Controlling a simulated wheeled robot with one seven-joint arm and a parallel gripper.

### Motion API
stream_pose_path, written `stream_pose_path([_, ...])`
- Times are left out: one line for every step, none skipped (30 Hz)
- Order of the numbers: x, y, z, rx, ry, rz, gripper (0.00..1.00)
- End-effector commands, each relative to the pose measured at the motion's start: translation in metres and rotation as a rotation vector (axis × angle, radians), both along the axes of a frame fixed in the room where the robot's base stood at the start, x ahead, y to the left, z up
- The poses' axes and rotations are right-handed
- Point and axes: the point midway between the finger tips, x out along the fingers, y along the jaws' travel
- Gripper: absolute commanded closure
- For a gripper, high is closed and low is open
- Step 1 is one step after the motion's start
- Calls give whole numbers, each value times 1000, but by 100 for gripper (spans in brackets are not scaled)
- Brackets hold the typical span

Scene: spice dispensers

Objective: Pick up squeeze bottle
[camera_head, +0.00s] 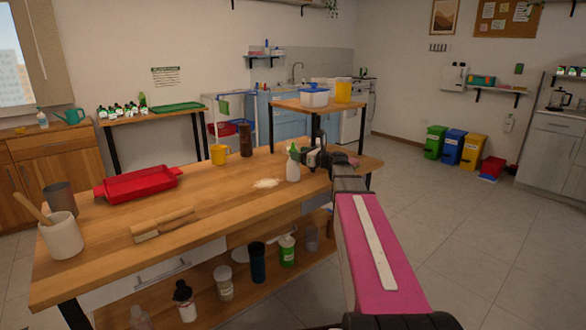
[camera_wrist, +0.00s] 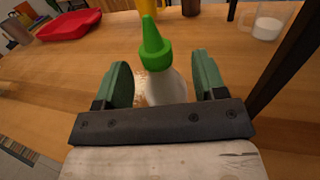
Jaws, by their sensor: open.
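The squeeze bottle (camera_head: 293,170) has a white body and a green nozzle cap. It stands upright on the wooden table (camera_head: 218,196) near its right end. In the wrist view the bottle (camera_wrist: 156,62) is between the two green finger pads of my gripper (camera_wrist: 163,82). The fingers are open, with a gap visible on each side of the bottle. The lower part of the bottle is hidden behind the gripper's body. In the head view my gripper (camera_head: 309,159) is at the bottle's right side, and its fingers are hard to make out.
A pale powder patch (camera_head: 267,183) lies left of the bottle. A yellow mug (camera_head: 219,155) and a dark brown bottle (camera_head: 246,141) stand behind. A shelf below holds several bottles.

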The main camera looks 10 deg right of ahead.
Motion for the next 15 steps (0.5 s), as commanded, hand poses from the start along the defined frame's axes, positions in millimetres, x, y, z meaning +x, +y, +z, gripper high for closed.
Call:
stream_pose_path([3, 3, 0, 0, 0, 1, 36])
stream_pose_path([4, 5, 0, 0, 0, 1, 36])
stream_pose_path([7, 8, 0, 0, 0, 1, 36])
stream_pose_path([10, 11, 0, 0, 0, 0, 36])
stream_pose_path([13, 14, 1, 0, 0, 0, 36])
stream_pose_path([17, 19, 1, 0, 0, 1, 36])
stream_pose_path([19, 23, 1, 0, 0, 2, 36])
stream_pose_path([23, 26, 1, 0, 0, 2, 36])
stream_pose_path([27, 29, 1, 0, 0, 1, 36])
stream_pose_path([30, 32, 1, 0, 0, 0, 36])
stream_pose_path([31, 34, 1, 0, 0, 0, 36])
stream_pose_path([33, 36, 1, 0, 0, 0, 36])
stream_pose_path([33, 37, 1, 0, 0, 0, 36])
stream_pose_path([34, 37, 1, 0, 0, 0, 36])
stream_pose_path([33, 37, 1, 0, 0, 0, 36])
